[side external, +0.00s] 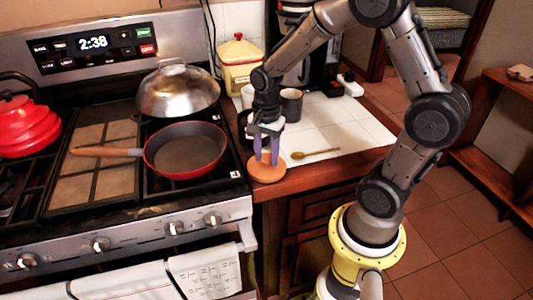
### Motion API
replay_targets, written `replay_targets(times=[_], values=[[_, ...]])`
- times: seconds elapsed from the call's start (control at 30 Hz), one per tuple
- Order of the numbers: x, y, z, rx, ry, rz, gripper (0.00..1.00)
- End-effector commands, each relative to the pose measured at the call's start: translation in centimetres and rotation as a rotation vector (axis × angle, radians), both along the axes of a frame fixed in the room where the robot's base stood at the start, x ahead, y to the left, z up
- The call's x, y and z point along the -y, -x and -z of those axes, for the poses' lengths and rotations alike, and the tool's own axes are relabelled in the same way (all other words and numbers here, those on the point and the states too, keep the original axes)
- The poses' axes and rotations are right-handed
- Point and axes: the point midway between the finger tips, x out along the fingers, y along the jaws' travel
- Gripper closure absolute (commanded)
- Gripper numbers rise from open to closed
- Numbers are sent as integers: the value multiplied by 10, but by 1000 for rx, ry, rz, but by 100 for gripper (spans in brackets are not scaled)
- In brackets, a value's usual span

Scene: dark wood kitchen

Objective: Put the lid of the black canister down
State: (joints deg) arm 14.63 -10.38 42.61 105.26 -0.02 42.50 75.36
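My gripper (267,158) points straight down at the front left of the counter, with its two purple fingers a little apart. A round orange-brown wooden disc (267,174), which looks like the lid, is directly under the fingertips at the counter's front edge. I cannot tell whether the fingers grip a knob on it or whether it rests fully on the counter. A dark round shape (243,124), perhaps the black canister, shows just left of my gripper and is partly hidden by it.
A red pan (187,150) and a metal domed lid (178,90) are on the stove at left. White tiles (345,130) at right are clear.

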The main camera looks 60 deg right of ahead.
Motion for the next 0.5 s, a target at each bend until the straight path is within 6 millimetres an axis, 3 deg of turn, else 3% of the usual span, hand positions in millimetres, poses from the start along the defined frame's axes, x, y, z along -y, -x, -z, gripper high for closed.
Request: replay_targets(times=[0.03, 0.1, 0.5], values=[[0, 0, 0, -1, 0, 0, 43], [0, 0, 0, 0, 0, 0, 33], [0, -1, -9, 3, 1, 0, 33]])
